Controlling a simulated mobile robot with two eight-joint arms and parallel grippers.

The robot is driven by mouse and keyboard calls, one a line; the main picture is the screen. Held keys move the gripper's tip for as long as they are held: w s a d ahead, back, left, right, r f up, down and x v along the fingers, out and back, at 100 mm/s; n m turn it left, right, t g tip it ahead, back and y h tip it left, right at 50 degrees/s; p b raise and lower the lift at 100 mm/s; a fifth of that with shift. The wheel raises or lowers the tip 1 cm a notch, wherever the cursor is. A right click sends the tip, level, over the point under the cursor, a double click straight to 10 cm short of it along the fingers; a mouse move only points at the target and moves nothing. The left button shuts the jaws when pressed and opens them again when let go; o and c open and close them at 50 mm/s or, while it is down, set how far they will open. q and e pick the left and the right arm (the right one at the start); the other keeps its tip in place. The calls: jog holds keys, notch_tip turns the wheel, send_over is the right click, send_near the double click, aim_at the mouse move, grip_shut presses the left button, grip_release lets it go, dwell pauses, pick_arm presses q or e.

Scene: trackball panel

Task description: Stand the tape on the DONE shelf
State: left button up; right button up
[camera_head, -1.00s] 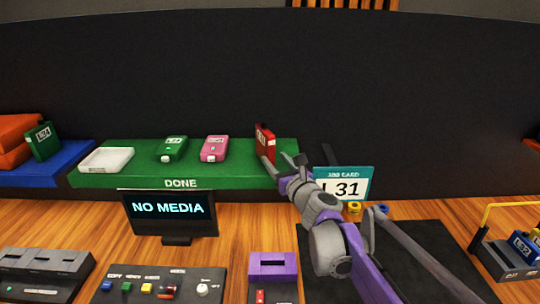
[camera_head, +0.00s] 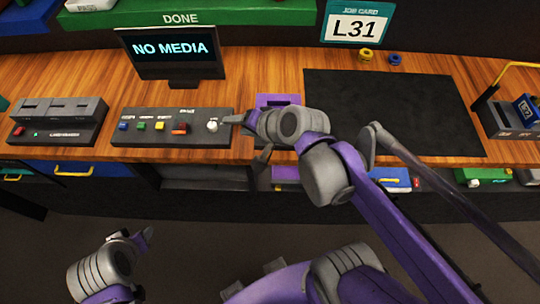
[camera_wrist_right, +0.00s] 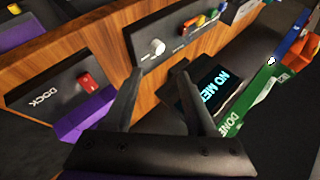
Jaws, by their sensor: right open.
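No tape can be made out on the visible part of the shelf in the head view. My right gripper (camera_head: 245,140) is open and empty over the front of the desk, by the white knob of the button panel (camera_head: 150,140). Its spread fingers show in the wrist view (camera_wrist_right: 162,78) with nothing between them. My left gripper (camera_head: 135,236) is low at the lower left, away from the desk; its jaw opening is unclear.
The NO MEDIA monitor (camera_head: 172,52) stands before the shelf. A purple dock (camera_head: 278,100) is partly behind my right arm. The dark mat (camera_head: 395,105) is bare. A slotted grey unit (camera_head: 60,118) stands left.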

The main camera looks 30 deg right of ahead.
jog(key=s+d+f+n+g+h, duration=0.2)
jog(key=s+f+n+g+h, duration=0.1)
jog(key=s+f+n, duration=0.5)
jog(key=shift+s+d+f+n+h, duration=0.2)
jog(key=shift+s+d+n+h, duration=0.15)
jog(key=shift+s+n, duration=0.55)
